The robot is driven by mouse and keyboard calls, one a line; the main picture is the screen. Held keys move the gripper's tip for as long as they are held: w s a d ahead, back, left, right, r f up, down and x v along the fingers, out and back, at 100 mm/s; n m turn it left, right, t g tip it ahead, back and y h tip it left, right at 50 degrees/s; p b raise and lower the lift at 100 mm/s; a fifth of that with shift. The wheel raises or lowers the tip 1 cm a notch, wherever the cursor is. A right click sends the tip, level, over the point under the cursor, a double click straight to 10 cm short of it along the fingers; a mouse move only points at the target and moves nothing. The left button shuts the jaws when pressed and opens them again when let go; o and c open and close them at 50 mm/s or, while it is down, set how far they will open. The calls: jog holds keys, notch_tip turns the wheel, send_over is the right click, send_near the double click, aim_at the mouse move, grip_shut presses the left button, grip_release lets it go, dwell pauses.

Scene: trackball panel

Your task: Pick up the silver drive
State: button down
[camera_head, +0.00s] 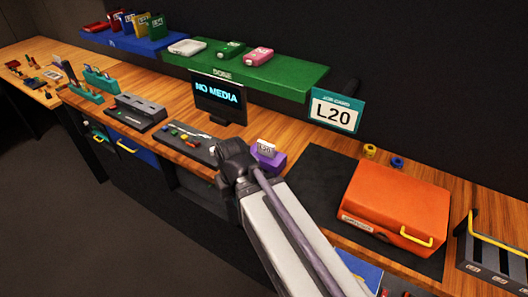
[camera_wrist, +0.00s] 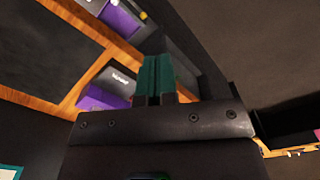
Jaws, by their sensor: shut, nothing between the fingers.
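A pale, silver-white drive (camera_head: 187,47) lies flat on the left part of the green shelf (camera_head: 290,80) marked DONE in the head view. It looks like the silver drive. It does not show in the wrist view. My gripper shows in the wrist view as two teal fingers (camera_wrist: 156,76) closed together with nothing held. In the head view my arm reaches over the bench near the purple holder, and its fingers are hidden there. The gripper is well apart from the pale drive, which is up and behind on the shelf.
Green and pink drives (camera_head: 258,56) share the shelf. A blue shelf (camera_head: 130,44) holds several coloured drives. Below stand a NO MEDIA screen (camera_head: 219,98), a grey dock (camera_head: 136,111), a purple holder (camera_head: 268,157) and an orange case (camera_head: 395,205). An L20 card (camera_head: 335,110) hangs right.

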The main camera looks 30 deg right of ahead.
jog(key=c, duration=1.8)
grip_release()
jog(key=o, duration=0.8)
